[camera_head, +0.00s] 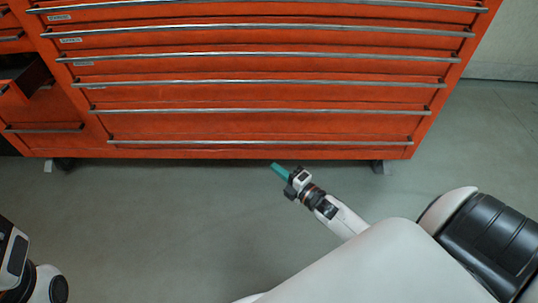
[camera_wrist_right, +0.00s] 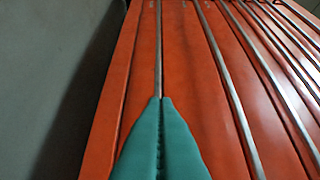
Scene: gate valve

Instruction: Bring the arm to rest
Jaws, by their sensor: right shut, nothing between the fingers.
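My right gripper (camera_head: 280,171) has teal fingers and shows near the middle of the head view, in front of the lower edge of an orange tool cabinet. In the right wrist view its two teal fingers (camera_wrist_right: 161,100) are pressed together with nothing between them. Their tips overlap a drawer handle in that picture; I cannot tell a touch from it, but the head view shows them below the lowest handle. My right arm (camera_head: 345,218) reaches in from the lower right. A part of my left arm (camera_head: 30,275) shows at the lower left edge; its gripper is out of the picture.
The orange tool cabinet (camera_head: 250,128) fills the top, with several wide drawers and long metal handles. It also fills most of the right wrist view (camera_wrist_right: 105,140). At the far left one drawer (camera_head: 22,85) stands open. Grey floor (camera_head: 180,215) lies clear in front.

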